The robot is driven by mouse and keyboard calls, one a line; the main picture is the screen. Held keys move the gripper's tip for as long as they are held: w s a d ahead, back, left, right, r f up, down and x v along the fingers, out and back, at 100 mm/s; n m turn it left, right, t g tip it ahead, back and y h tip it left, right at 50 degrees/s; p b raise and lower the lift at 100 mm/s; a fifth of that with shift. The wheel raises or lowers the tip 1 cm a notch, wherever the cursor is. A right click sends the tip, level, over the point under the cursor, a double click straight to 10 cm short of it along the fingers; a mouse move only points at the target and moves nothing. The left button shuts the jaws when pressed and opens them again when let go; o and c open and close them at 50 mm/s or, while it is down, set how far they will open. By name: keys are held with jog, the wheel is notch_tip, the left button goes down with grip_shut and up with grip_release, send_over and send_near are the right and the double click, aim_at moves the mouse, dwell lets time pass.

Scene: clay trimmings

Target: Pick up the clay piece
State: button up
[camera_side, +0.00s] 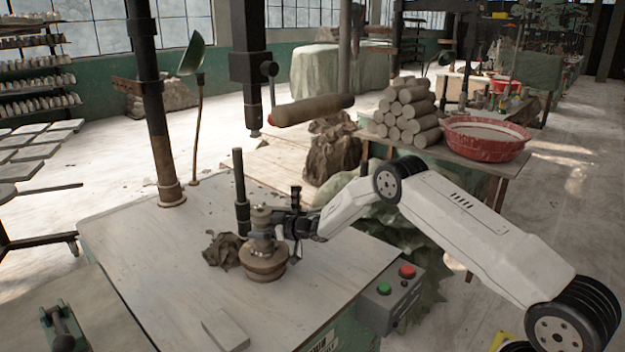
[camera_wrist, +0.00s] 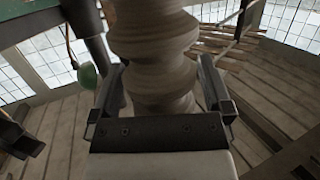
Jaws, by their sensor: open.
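A ridged, round grey-brown clay piece (camera_side: 265,262) stands upright on the work table, widest near its base. In the wrist view the ridged clay piece (camera_wrist: 153,50) rises between my two fingers. My gripper (camera_side: 277,226) comes in from the right at the upper part of the piece in the side view. My gripper's jaws (camera_wrist: 160,78) are open, one finger on each side of the clay; I cannot tell if either finger touches it. A crumpled dark brown clay lump (camera_side: 222,250) lies on the table just left of the piece.
A dark upright post (camera_side: 241,190) stands close behind the piece. A thick column (camera_side: 160,130) rises at the table's back left. A pale block (camera_side: 226,330) lies near the front edge. A button box (camera_side: 391,290) is at the right edge. The table's left part is clear.

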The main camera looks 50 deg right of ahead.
aim_at(261, 216)
dwell(0.5)
grip_shut()
jog(key=shift+w+r, duration=0.1)
jog(key=shift+r, duration=0.05)
jog(key=shift+r, duration=0.1)
jog(key=shift+r, duration=1.6)
jog(key=s+a+r, duration=0.1)
jog(key=s+r, duration=0.8)
jog(key=s, duration=0.5)
jog(key=shift+r, duration=0.25)
